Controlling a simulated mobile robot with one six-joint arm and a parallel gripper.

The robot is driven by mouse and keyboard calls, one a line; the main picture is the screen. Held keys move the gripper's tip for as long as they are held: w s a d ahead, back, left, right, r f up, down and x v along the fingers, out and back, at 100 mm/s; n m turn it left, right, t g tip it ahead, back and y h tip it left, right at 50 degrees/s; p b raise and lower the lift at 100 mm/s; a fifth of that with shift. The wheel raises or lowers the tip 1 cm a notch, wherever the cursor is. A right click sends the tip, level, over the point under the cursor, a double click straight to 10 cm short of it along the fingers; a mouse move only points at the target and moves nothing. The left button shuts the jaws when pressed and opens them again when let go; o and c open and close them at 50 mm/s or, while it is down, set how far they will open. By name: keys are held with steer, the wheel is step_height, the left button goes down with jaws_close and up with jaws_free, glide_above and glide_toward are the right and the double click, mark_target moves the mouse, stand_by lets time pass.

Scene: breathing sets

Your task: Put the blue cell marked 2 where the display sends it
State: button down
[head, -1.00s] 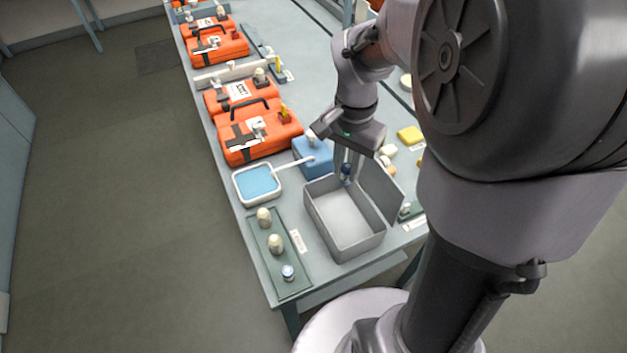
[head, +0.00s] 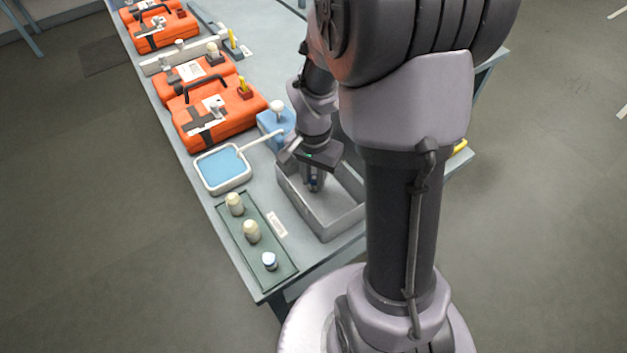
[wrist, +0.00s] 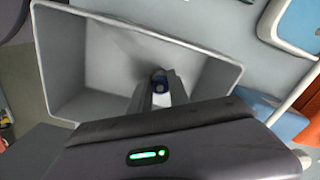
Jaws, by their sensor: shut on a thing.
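My gripper (head: 315,186) is shut on the blue cell (head: 314,182), of which only a small part shows between the fingers. In the wrist view the cell (wrist: 158,83) shows its dark round end between the fingertips. The gripper holds it over the inside of an open grey box (head: 327,229); the box (wrist: 56,70) fills much of the wrist view. I cannot tell whether the cell touches the box floor. The number on the cell and any display are not readable here.
A blue-filled white basin (head: 222,168), a blue block (head: 270,122) and orange cases (head: 215,115) stand behind. Clear floor lies left of the table.

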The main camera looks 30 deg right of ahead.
mark_target(311, 179)
steer(key=shift+r, duration=0.15)
steer(key=shift+f, duration=0.2)
steer(key=c, duration=1.2)
jaws_free()
steer(key=shift+c, duration=0.2)
step_height(311, 179, up, 14)
steer(key=p, duration=0.6)
steer(key=s+a+r+n+t+y, duration=0.2)
steer(key=s+a+r+n+t, duration=0.3)
steer(key=s+a+r, duration=0.6)
steer(key=a+n, duration=0.2)
steer(key=a, duration=0.1)
steer(key=shift+a+r+t+b, duration=0.25)
steer(key=shift+a+t+b, duration=0.05)
steer(key=shift+t, duration=0.1)
